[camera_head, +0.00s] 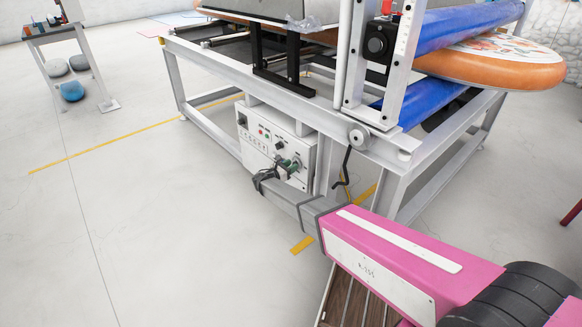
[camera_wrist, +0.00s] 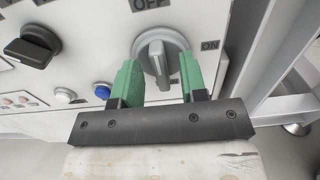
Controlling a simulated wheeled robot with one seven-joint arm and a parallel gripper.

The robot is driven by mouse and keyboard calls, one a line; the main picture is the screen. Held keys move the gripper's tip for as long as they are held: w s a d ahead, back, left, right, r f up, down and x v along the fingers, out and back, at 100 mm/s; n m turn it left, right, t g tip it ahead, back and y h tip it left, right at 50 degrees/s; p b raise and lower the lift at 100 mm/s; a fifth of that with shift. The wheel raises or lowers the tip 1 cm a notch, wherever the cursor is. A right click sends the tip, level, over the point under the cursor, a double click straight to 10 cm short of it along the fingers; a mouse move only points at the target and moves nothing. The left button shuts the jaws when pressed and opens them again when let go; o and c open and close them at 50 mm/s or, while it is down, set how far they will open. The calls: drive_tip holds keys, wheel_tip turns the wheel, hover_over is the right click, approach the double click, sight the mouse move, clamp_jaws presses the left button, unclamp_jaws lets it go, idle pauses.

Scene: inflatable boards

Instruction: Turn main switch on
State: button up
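The main switch (camera_wrist: 158,52) is a grey rotary knob on the white control panel, between the open green fingers of my gripper (camera_wrist: 158,76) in the wrist view. Its grip bar stands nearly upright, with the OFF label (camera_wrist: 150,4) above it and the ON label (camera_wrist: 211,45) to its right. Gaps show between the bar and both fingers. In the head view my gripper (camera_head: 289,164) is at the lower right of the control box (camera_head: 260,135). The fingers and wrist largely hide the switch there.
A black knob (camera_wrist: 33,46), a blue button (camera_wrist: 102,91) and a white button (camera_wrist: 64,95) lie left of the switch. The box hangs under a grey machine frame (camera_head: 240,72) with blue rollers (camera_head: 455,28). A crank handle (camera_head: 346,165) hangs close to its right.

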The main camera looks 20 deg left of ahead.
drive_tip(key=shift+w+d, duration=0.1)
drive_tip(key=shift+w, duration=0.1)
clamp_jaws()
drive_tip(key=shift+m, duration=0.4)
drive_tip(key=shift+s+d+f+m, duration=0.1)
drive_tip(key=shift+m, duration=2.75)
drive_tip(key=shift+s+d+f+m, duration=0.1)
drive_tip(key=shift+m, duration=2.8)
drive_tip(key=shift+d+f+m, duration=0.1)
drive_tip(key=shift+m, duration=2.75)
